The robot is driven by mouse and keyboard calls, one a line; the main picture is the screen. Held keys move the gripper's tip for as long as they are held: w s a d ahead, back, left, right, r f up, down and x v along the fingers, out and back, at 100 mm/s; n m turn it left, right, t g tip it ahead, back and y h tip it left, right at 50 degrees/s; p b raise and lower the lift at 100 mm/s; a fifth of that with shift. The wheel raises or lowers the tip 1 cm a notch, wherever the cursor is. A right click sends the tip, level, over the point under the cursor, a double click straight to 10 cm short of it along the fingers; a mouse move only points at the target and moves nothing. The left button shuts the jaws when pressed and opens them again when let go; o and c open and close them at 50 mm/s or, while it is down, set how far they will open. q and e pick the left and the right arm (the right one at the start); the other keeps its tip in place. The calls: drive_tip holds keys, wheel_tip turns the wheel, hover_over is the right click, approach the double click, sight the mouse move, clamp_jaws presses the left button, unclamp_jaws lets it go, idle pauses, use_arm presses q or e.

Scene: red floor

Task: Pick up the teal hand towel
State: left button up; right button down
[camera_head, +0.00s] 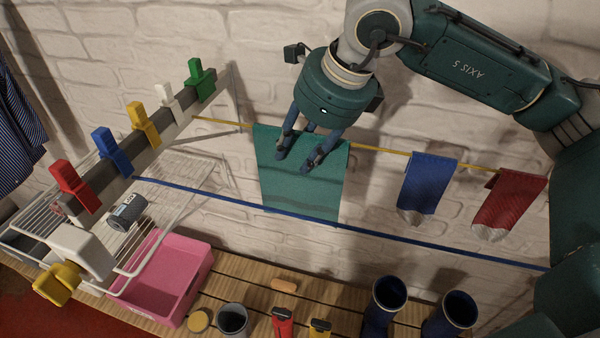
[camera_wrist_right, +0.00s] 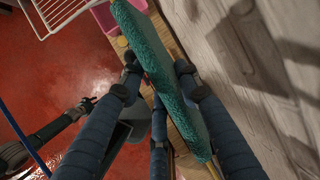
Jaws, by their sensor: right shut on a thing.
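The teal hand towel (camera_head: 301,185) hangs over the yellow line against the white brick wall. My right gripper (camera_head: 299,160) comes down from above, its fingers shut on the upper part of the towel. In the right wrist view the towel (camera_wrist_right: 163,75) runs edge-on between my blue fingers (camera_wrist_right: 158,85), with fingers on both sides of it. The towel is still over the line. My left gripper does not show in the head view. A dark jointed part at the left of the right wrist view may be it, but its state is unclear.
A blue line (camera_head: 390,236) crosses below. At left are a wire rack (camera_head: 190,170), a rail with coloured pegs (camera_head: 117,152) and a pink tub (camera_head: 165,275). Boots (camera_head: 384,302) stand on the slatted bench.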

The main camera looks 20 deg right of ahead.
drive_tip(key=shift+r, duration=0.1)
drive_tip(key=shift+r+p, duration=0.3)
drive_tip(key=shift+p, duration=0.4)
drive_tip(key=shift+r+b, duration=0.25)
drive_tip(key=shift+b, duration=0.1)
wheel_tip(320, 180, up, 11)
drive_tip(key=b, duration=0.3)
drive_tip(key=s+d+b, duration=0.3)
drive_tip(key=s+d, duration=0.4)
drive_tip(key=s, duration=0.5)
drive_tip(key=shift+s+d+b, duration=0.15)
drive_tip(key=shift+d+b, duration=0.05)
drive_tip(key=shift+b, duration=0.2)
drive_tip(key=shift+r, duration=0.15)
wheel_tip(320, 180, up, 8)
drive_tip(key=p, duration=0.8)
drive_tip(key=shift+p, duration=0.3)
drive_tip(key=shift+r, duration=0.1)
